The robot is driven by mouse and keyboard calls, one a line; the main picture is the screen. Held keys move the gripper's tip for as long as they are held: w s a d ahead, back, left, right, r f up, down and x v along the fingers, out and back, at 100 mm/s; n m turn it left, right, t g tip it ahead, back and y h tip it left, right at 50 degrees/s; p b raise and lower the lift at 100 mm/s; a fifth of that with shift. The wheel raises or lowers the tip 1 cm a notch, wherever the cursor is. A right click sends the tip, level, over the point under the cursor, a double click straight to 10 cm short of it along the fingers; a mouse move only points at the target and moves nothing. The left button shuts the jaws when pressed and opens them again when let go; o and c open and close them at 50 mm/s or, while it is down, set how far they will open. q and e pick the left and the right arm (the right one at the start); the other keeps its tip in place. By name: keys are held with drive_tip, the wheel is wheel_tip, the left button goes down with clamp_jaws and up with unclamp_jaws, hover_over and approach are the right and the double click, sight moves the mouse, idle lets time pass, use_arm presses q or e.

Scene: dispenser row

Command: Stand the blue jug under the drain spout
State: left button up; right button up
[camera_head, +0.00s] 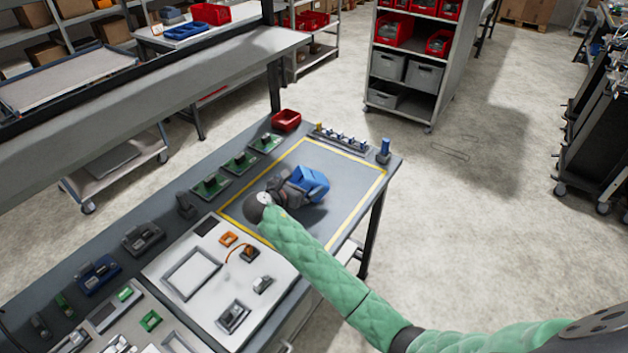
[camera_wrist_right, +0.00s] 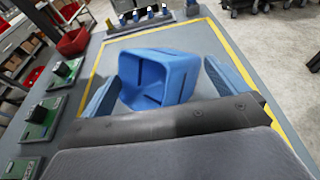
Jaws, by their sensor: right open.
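A blue open-topped container (camera_wrist_right: 162,78), which I take for the blue jug, is over or on the yellow-bordered area of the bench. It also shows in the head view (camera_head: 313,181). Its open mouth faces my wrist camera and it looks tilted. My right gripper (camera_head: 298,188) is open, with one blue finger on each side of the container in the wrist view. I see a gap at the right finger; contact at the left one is unclear. I cannot make out a drain spout for certain. My left gripper is not in view.
A rail with several small blue-topped fittings (camera_head: 341,139) lies along the far edge of the bench, beside a blue cylinder (camera_head: 384,149). A red bin (camera_head: 286,120) stands at the far left corner. Green boards (camera_head: 239,162) line the left edge. The marked area (camera_head: 345,177) is otherwise clear.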

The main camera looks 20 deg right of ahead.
sight(321, 173)
drive_tip(key=shift+w+d+p, duration=0.3)
drive_tip(key=shift+d+p, duration=0.05)
drive_tip(key=shift+d, duration=0.1)
drive_tip(key=p+x, duration=0.3)
drive_tip(key=shift+d+f, duration=0.2)
drive_tip(key=shift+f, duration=0.1)
drive_tip(key=shift+w+d+f, duration=0.4)
drive_tip(key=shift+d, duration=0.1)
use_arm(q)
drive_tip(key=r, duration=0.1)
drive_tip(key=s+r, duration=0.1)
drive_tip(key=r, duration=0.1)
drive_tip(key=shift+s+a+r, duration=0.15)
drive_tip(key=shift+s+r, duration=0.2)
use_arm(e)
clamp_jaws()
